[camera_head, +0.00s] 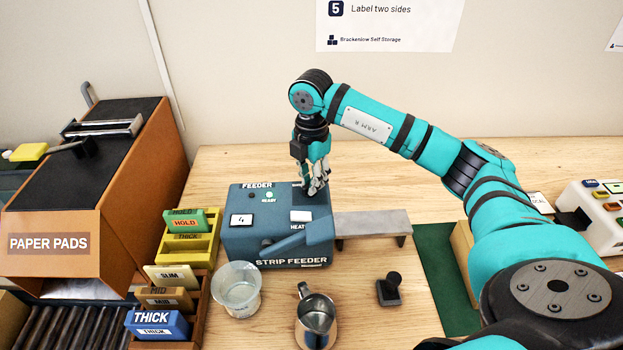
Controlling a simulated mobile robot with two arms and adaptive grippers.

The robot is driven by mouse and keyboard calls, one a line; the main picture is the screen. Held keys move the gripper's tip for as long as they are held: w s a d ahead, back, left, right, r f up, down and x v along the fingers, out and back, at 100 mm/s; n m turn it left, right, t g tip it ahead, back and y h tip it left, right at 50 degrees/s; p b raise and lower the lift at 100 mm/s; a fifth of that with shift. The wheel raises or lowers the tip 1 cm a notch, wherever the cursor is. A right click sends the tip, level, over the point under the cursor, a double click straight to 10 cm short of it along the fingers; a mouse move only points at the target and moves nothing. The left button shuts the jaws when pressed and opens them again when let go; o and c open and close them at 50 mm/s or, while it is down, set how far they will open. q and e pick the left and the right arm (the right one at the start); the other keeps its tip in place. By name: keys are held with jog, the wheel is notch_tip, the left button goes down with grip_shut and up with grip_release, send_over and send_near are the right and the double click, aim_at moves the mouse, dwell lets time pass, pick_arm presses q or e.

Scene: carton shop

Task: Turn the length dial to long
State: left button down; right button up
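The strip feeder (245,240) is a dark blue box on the wooden table, with "FEEDER" and "STRIP FEEDER" lettering. My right gripper (317,186) points down over the back right of the feeder's top. Its fingers are close together and cover that corner. I cannot make out the length dial; the fingers may hide it. Whether they hold anything is unclear. My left gripper is out of view.
A grey metal shelf (372,224) adjoins the feeder's right side. In front stand a clear cup (238,287), a metal jug (317,318) and a black stamp (389,288). A yellow tray (196,247) and the paper pads box (110,190) stand left.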

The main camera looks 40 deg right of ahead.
jog(key=o, duration=0.3)
jog(key=shift+r, duration=0.1)
notch_tip(320, 180, up, 12)
dwell(0.5)
dwell(0.4)
